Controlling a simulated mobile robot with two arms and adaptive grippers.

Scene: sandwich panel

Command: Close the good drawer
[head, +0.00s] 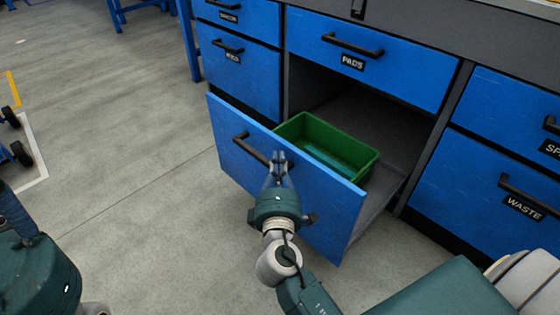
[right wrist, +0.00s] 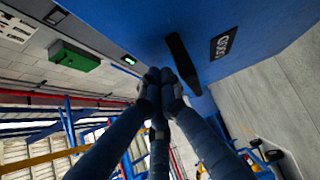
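The good drawer is a blue drawer (head: 325,197) pulled well out of the cabinet, with a black bar handle (head: 250,149) on its front. In the right wrist view, its label (right wrist: 222,45) and black handle (right wrist: 183,65) show close up. A green bin (head: 365,172) sits inside the drawer. My right gripper (head: 279,157) is at the drawer front, by the handle's right end. Its fingers meet at the tips in the right wrist view (right wrist: 160,76), with the handle beside them, not between them. Whether they touch the front is unclear. My left gripper (head: 14,212) is cut off at the left edge.
The PADS drawer (head: 400,68) above is shut, as are the WASTE drawer (head: 475,190) at right and the drawers (head: 240,75) at left. Grey floor (head: 130,150) to the left is clear. A wheeled item (head: 18,150) stands at the far left.

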